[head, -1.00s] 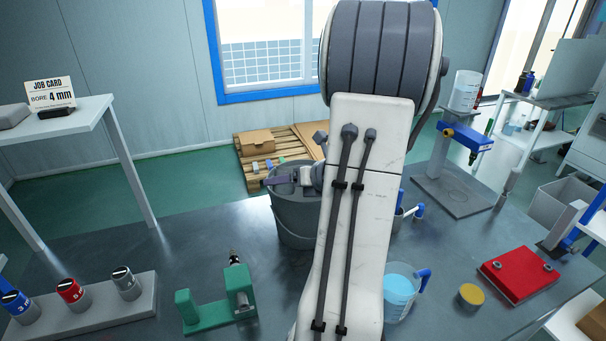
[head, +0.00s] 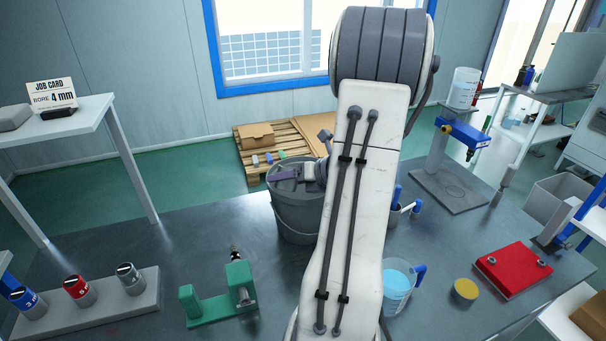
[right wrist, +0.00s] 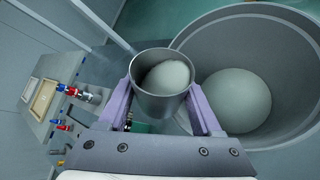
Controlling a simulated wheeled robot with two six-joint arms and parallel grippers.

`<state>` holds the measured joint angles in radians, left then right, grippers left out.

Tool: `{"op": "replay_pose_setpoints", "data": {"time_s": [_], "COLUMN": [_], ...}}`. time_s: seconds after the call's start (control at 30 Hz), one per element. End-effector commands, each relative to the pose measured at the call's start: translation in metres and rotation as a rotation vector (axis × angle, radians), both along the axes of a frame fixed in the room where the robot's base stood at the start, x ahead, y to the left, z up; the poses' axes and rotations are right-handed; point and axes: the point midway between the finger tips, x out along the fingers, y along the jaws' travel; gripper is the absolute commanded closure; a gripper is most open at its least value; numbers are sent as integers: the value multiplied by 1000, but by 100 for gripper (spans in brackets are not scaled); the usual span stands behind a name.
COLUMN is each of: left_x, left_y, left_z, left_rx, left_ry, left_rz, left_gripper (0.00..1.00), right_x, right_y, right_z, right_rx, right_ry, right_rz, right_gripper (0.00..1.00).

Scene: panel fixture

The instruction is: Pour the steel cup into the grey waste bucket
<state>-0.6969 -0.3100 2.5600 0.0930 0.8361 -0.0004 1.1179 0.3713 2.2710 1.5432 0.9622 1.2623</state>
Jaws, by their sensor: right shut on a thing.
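The steel cup (right wrist: 161,90) shows in the right wrist view, held between the purple fingers of my right gripper (right wrist: 165,100). A pale, whitish-grey mass lies inside the cup. The grey waste bucket (right wrist: 290,35) is beside the cup on the right, with a pale round area at its bottom. In the head view the grey bucket (head: 297,218) stands at the back of the bench, and my right gripper (head: 284,174) is over its mouth. I cannot make out the cup in the head view. My left gripper is out of view.
A jug of blue liquid (head: 397,288), a yellow tin (head: 465,291) and a red block (head: 513,270) are to the right of my arm.

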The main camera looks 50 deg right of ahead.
Motion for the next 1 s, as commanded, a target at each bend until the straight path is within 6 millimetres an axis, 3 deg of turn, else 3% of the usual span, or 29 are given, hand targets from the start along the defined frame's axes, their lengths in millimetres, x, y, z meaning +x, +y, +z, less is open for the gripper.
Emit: {"op": "replay_pose_setpoints", "data": {"time_s": [1.0], "left_x": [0], "left_y": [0], "left_z": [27], "left_rx": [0], "left_ry": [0], "left_rz": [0], "left_gripper": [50], "right_x": [2], "right_y": [-8], "right_z": [0], "right_rx": [131], "right_ry": [33], "right_rz": [0], "right_gripper": [95]}}
